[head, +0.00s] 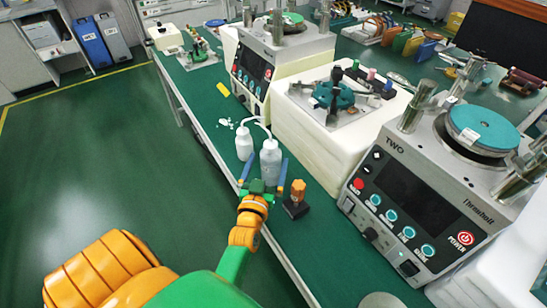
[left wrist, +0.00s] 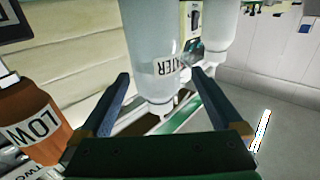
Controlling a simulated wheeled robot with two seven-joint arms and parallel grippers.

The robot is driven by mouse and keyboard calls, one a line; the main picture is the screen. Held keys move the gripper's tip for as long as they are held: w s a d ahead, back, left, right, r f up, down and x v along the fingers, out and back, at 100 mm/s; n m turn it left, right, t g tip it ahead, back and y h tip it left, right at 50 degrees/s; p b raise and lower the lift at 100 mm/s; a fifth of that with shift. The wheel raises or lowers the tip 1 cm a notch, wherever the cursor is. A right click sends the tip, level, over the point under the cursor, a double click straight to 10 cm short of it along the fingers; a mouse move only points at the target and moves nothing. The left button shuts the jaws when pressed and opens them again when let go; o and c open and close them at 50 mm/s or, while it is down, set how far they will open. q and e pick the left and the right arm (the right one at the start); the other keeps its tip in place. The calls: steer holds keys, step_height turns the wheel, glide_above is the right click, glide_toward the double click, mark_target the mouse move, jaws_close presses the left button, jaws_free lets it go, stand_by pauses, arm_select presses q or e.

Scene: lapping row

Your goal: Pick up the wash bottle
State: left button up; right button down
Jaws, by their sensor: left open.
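Two translucent white bottles with thin bent spouts stand upright side by side near the bench's left edge. The nearer wash bottle (head: 270,160) has my left gripper (head: 264,168) right at it, with one blue finger on each side. In the left wrist view, upside down, this wash bottle (left wrist: 155,40) with a label partly reading "WATER" stands between the open fingers (left wrist: 160,74), with gaps visible beside it. The second bottle (head: 244,143) stands just beyond; it also shows behind in the left wrist view (left wrist: 220,30). My right gripper is not in view.
An orange-capped dark bottle (head: 297,198) stands close to the right of my left gripper; its "LOW" label shows in the left wrist view (left wrist: 30,125). A lapping machine (head: 420,200) and white block (head: 310,130) stand to the right.

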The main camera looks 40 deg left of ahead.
arm_select(q)
steer(key=x, duration=0.5)
steer(key=shift+w, duration=0.4)
steer(key=shift+s+r, duration=0.1)
steer(key=shift+s, duration=0.05)
steer(key=c, duration=0.4)
steer(key=shift+d, duration=0.1)
jaws_close()
